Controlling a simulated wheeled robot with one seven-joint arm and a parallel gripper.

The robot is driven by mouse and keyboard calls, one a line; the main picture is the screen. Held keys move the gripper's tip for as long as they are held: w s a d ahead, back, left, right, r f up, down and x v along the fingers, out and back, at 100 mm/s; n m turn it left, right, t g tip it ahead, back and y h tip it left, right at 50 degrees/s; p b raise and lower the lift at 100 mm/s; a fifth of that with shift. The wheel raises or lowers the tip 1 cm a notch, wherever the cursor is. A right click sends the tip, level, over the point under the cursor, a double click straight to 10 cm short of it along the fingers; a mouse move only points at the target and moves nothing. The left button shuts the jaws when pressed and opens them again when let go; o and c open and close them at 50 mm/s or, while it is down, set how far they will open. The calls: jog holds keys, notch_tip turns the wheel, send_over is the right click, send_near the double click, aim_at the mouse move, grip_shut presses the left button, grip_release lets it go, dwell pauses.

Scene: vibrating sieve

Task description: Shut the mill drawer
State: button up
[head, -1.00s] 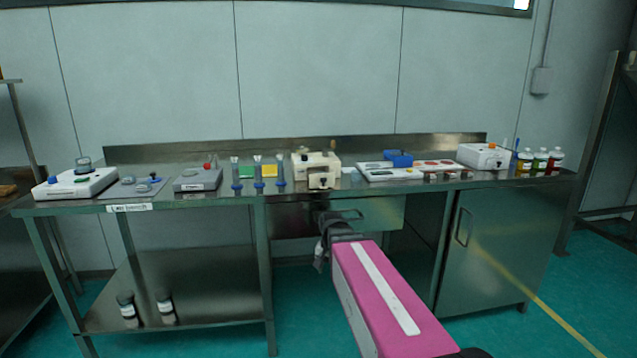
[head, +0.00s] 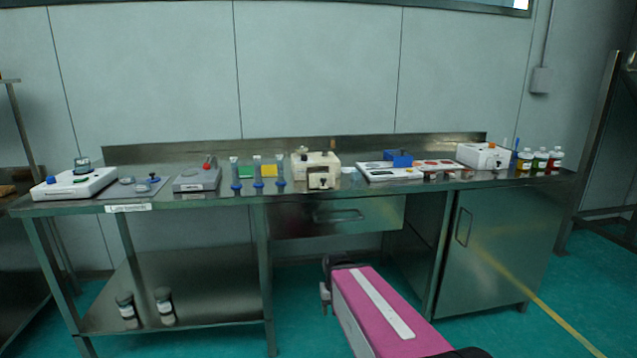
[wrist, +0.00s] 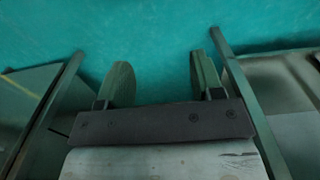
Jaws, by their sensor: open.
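How far the drawer stands out is too small to tell. My gripper end (head: 326,292) is low in front of the bench, below the mill and apart from it; its fingers are unclear there. In the wrist view my gripper (wrist: 158,72) is open, with two green fingers wide apart and nothing between them. The mill is not in the wrist view.
The steel bench (head: 225,200) has a wide under-bench drawer (head: 375,217) below the mill and a cupboard (head: 495,250) at right. Blue-based tubes (head: 258,172) stand left of the mill, and a white tray (head: 390,173) lies right. Teal floor shows in the wrist view (wrist: 150,30).

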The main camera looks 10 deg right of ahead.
jog(key=c, duration=0.5)
jog(key=shift+w+r, duration=0.35)
jog(key=c, duration=0.5)
jog(key=w+r+n, duration=0.1)
jog(key=w+r, duration=0.2)
jog(key=w+r+n+y, duration=0.1)
jog(key=r, duration=0.1)
jog(key=shift+w+d+r+n+t, duration=0.2)
jog(key=shift+d+n+t, duration=0.1)
jog(key=shift+d+t, duration=0.1)
grip_shut()
jog(key=w+d+r+n+t+y, duration=0.1)
jog(key=w+d+r+n, duration=0.3)
jog(key=r, duration=0.9)
jog(key=w+r+n+t+y, duration=0.25)
jog(key=r+n, duration=0.45)
jog(key=r, duration=0.7)
jog(key=w+d+r+n+y, duration=0.15)
jog(key=w+r+n, duration=0.3)
jog(key=r, duration=0.85)
jog(key=h, duration=0.1)
send_near(321, 187)
notch_tip(321, 187, down, 3)
jog(key=s+a, duration=0.2)
jog(key=s, duration=0.1)
jog(key=shift+n, duration=0.35)
jog(key=shift+w+f, duration=0.25)
jog(key=shift+w, duration=0.8)
jog(key=shift+w+f, duration=0.25)
jog(key=shift+w, duration=0.8)
